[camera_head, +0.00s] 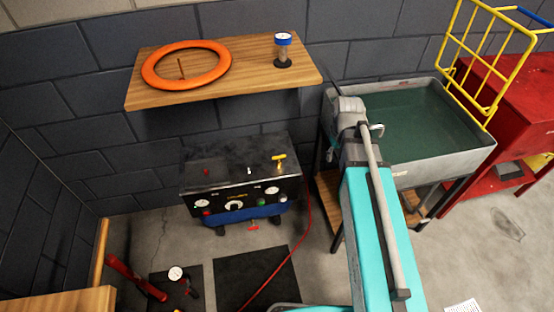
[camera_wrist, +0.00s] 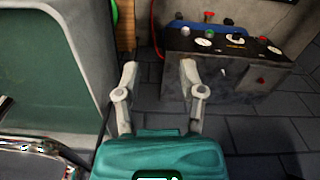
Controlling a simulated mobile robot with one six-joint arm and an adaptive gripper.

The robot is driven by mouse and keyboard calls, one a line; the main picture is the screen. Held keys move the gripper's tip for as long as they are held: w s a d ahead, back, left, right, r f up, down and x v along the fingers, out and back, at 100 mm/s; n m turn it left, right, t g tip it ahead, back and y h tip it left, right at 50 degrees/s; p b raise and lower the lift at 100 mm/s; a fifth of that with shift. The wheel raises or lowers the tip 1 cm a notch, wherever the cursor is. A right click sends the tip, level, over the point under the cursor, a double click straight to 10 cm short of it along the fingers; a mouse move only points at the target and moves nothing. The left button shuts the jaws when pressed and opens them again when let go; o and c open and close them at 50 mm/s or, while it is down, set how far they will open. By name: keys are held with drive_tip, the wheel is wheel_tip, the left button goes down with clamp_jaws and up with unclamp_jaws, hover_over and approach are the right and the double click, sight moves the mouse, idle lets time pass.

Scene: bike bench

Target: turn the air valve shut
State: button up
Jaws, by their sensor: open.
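A black box (camera_head: 235,180) with gauges and knobs on its front stands against the wall. A yellow T-shaped handle (camera_head: 279,160) sits on its top at the right. A red handle (camera_head: 253,226) shows low in front of the box. I cannot tell which of these is the air valve. In the wrist view the box (camera_wrist: 235,85) is at the upper right, and a small red handle (camera_wrist: 208,14) shows past its front; the yellow handle is not seen there. My gripper (camera_wrist: 158,78) is open and empty, apart from the box; the head view does not show its fingers clearly.
A grey basin (camera_head: 470,150) with a chrome tap stands right of the box, close to my arm. A red hose (camera_head: 309,215) runs across the floor. A red pump (camera_head: 135,278) stands lower left.

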drive_tip(key=w+a+f+n+b, duration=0.65)
drive_tip(key=w+a+n, duration=0.2)
drive_tip(key=w, duration=0.35)
drive_tip(key=n+b, duration=0.4)
drive_tip(key=n, duration=0.4)
hover_over(279, 157)
wheel_tip(279, 157, down, 5)
drive_tip(key=shift+w+a+f, duration=0.1)
drive_tip(key=shift+w, duration=0.05)
drive_tip(key=shift+f, duration=0.1)
wheel_tip(279, 157, down, 14)
drive_tip(key=b, duration=1.3)
drive_tip(key=shift+r+b, duration=0.25)
drive_tip(key=shift+b, duration=0.1)
clamp_jaws()
